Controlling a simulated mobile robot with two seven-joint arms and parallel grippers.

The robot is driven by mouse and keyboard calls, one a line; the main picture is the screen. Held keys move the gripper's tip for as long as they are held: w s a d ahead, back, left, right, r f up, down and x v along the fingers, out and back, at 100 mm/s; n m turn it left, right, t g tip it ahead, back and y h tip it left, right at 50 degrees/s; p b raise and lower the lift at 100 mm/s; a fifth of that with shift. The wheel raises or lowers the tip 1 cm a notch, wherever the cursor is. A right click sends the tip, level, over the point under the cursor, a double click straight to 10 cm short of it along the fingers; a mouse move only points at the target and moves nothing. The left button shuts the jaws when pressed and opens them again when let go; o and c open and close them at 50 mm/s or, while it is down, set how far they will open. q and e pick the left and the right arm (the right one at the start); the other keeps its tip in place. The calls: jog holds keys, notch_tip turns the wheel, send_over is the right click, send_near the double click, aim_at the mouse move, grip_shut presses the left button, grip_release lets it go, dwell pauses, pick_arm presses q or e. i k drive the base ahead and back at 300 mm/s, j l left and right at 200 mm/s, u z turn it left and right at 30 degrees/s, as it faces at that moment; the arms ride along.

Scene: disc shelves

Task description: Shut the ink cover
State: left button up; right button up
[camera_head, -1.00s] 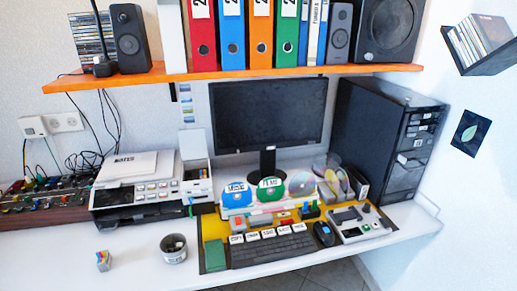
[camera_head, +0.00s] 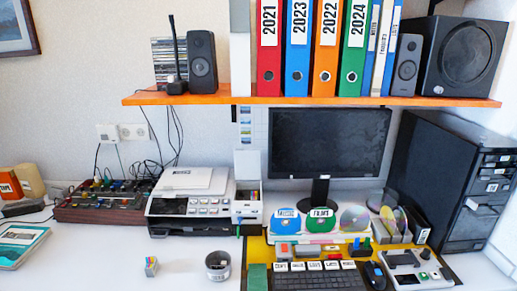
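A white and black printer (camera_head: 192,205) stands on the white desk, left of the monitor. On its right side is an ink compartment (camera_head: 247,195) with small coloured parts showing inside. A pale grey-white panel (camera_head: 248,164) stands upright behind that compartment and looks like the ink cover, raised open. Neither of my grippers is in view.
An orange shelf (camera_head: 200,98) with binders and speakers hangs above the printer. A small round tin (camera_head: 217,264) and a small block with coloured bits (camera_head: 151,266) stand in front. A mixer (camera_head: 103,200) is at left.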

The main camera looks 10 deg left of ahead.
aim_at(248, 163)
jog(key=i+j+u, duration=0.2)
jog(key=j+u, duration=0.15)
jog(key=j, duration=0.2)
jog(key=i+j+u, duration=0.3)
jog(key=j, duration=0.2)
jog(key=i+j+u, duration=0.35)
jog(key=k+j, duration=0.05)
jog(key=j, duration=0.05)
